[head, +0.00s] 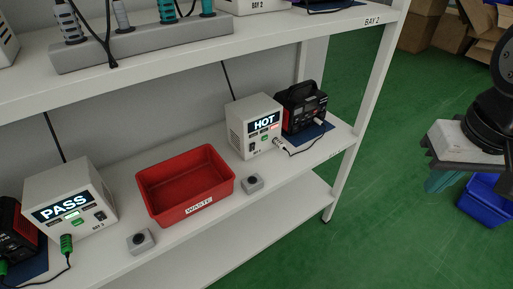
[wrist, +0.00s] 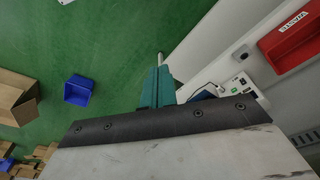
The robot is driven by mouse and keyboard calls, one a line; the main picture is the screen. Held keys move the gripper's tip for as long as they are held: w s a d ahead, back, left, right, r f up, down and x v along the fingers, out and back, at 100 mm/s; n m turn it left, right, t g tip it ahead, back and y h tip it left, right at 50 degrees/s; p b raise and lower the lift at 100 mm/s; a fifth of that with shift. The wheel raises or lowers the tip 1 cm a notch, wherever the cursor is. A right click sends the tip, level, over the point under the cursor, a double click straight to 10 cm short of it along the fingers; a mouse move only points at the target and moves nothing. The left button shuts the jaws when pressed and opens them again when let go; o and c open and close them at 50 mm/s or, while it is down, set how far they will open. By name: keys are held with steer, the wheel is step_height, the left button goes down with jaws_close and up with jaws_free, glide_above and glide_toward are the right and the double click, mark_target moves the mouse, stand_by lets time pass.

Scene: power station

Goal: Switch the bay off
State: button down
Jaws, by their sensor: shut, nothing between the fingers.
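A white tester box (head: 235,117) with a lit screen reading HOT stands on the lower shelf, right of the red bin. A small red light shows below its screen. A black and red unit (head: 304,108) sits beside it on a blue mat, with a cable between them. A second white box (head: 95,186), reading PASS, stands at the left. Two small grey boxes with dark buttons (head: 252,183) (head: 141,241) sit near the shelf front. My gripper (head: 438,184), with teal fingers, is shut and empty, right of the shelf. It shows in the wrist view (wrist: 158,82).
A red WASTE bin (head: 152,190) stands between the boxes. The upper shelf (head: 250,43), labelled BAY 2, holds a grey power strip (head: 145,40) with plugs. A shelf post (head: 365,110) stands at the right end. A blue bin (wrist: 78,90) and cardboard boxes (wrist: 15,95) lie on the green floor.

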steer(key=w+a+f+m+t, duration=0.2)
steer(key=w+a+f+m, duration=0.15)
steer(key=w, duration=0.65)
steer(key=w+a+f+m+t, duration=0.2)
steer(key=w+f, duration=0.3)
steer(key=w, duration=0.5)
steer(key=w+a+f+m+t+y, duration=0.1)
steer(key=w+a+f+m+y, duration=0.1)
steer(key=a+f, duration=0.5)
steer(key=w+a+f+m+t+y, duration=0.1)
steer(key=w+a+f+m+y, duration=0.1)
steer(key=w+a+f+y, duration=0.2)
steer(key=w+a+f, duration=0.1)
steer(key=a+f, duration=0.2)
steer(key=a, duration=0.3)
steer(key=shift+w+f, duration=0.25)
steer(key=shift+w, duration=0.15)
steer(key=shift+m, duration=0.25)
